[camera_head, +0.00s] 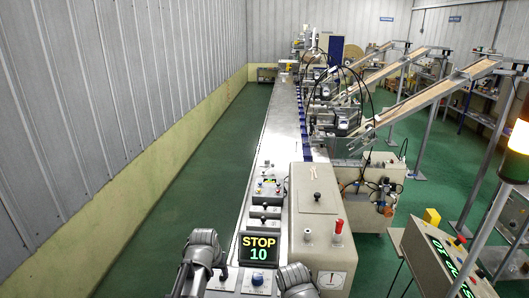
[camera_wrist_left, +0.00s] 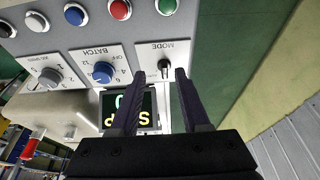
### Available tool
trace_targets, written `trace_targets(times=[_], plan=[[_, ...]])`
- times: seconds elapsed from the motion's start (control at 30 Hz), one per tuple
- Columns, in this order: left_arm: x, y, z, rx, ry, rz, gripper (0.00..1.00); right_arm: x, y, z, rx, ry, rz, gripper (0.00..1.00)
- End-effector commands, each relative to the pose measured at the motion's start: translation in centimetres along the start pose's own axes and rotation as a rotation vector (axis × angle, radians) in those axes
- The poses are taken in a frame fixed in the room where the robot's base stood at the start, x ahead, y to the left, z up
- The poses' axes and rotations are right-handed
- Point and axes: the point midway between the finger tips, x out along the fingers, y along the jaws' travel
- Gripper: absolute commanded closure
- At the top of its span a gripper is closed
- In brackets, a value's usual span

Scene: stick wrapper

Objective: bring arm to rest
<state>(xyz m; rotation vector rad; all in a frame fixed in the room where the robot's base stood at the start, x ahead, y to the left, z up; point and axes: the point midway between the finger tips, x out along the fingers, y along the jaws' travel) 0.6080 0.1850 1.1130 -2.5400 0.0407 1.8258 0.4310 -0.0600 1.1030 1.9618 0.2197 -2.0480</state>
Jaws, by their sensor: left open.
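My left arm (camera_head: 203,250) rises at the bottom left of the head view, beside the machine's control panel. In the left wrist view my left gripper (camera_wrist_left: 160,80) has two dark fingers apart with nothing held between them. Its fingertips lie in front of the panel around the MODE switch (camera_wrist_left: 164,67); I cannot tell whether they touch it. A grey arm part of mine, cut off by the bottom edge, shows right of the display; no right fingers are visible.
The display (camera_head: 259,248) reads STOP 10 and shows behind the left fingers in the wrist view. A blue BATCH knob (camera_wrist_left: 103,72) and several buttons line the panel. A beige box (camera_head: 317,225) stands to the right. Green floor (camera_head: 190,195) is clear on the left.

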Motion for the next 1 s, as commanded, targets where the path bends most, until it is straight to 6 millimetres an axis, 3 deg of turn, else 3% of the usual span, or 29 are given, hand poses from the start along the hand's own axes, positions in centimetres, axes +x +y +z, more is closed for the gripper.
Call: trace_targets(times=[0.1,0.27,0.3,0.4,0.7,1.0], plan=[[-1.2,1.0,5.4,-0.008,-0.101,0.000,0.54,0.0,0.0,0.0,0.000,0.000,0.000,0.50],[-2.9,1.9,11.9,-0.025,-0.249,-0.009,0.54,0.0,0.0,0.0,0.000,0.000,0.000,0.50],[-1.8,2.6,12.8,-0.008,-0.269,-0.011,0.54,1.3,-0.1,-0.1,-0.001,0.000,0.000,0.50],[0.5,5.2,14.0,0.066,-0.288,-0.017,0.54,3.8,-0.3,-0.2,-0.003,0.000,0.001,0.50],[4.6,11.3,18.7,0.259,-0.350,-0.044,0.54,9.2,-0.8,-0.5,-0.010,0.000,0.002,0.50],[5.2,13.0,20.1,0.320,-0.368,-0.058,0.54,10.2,-0.9,-0.6,-0.013,0.000,0.003,0.50]])
